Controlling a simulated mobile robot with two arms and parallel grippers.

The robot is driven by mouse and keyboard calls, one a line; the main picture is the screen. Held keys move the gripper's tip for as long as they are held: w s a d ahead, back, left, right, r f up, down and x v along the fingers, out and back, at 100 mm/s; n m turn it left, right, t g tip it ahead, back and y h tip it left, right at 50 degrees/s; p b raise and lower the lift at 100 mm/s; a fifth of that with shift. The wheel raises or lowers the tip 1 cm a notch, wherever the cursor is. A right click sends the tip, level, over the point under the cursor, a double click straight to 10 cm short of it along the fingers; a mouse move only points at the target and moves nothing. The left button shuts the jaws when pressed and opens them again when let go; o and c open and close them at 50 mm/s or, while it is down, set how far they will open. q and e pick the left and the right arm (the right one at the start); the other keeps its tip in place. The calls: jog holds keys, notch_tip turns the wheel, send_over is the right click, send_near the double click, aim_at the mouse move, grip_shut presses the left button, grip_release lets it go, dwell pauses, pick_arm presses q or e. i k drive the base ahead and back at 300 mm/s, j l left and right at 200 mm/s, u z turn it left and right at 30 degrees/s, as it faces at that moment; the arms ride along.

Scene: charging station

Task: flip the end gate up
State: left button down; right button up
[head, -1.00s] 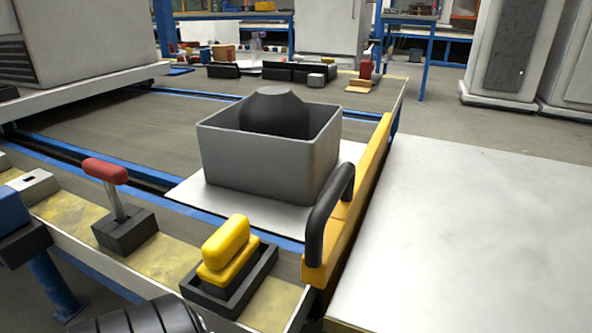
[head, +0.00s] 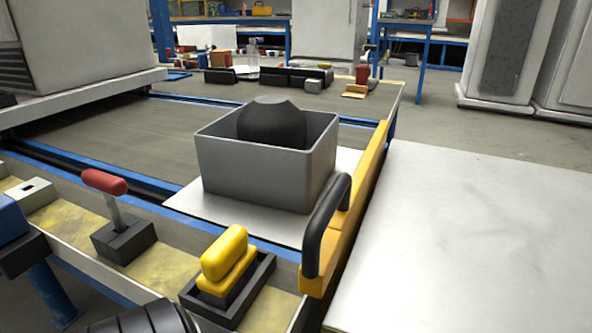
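The end gate (head: 366,185) is a long yellow bar along the right end of the conveyor, with a black loop handle (head: 326,226) at its near end. It stands up a little above the belt edge, between the conveyor and the white table. A grey open bin (head: 262,171) holding a dark rounded object (head: 272,124) sits on a white plate (head: 190,202) just left of the gate. A black ribbed part, probably of my own arm, shows at the bottom edge, left of the gate. Neither gripper's fingers are in view.
On the near rail are a red-handled lever (head: 106,183) and a yellow block (head: 225,254) in a black tray. A white table (head: 470,240) fills the right side, its top clear. Several small items stand at the conveyor's far side. A grey machine (head: 78,45) stands at back left.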

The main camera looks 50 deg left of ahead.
aim_at(331, 236)
jog(key=k, duration=1)
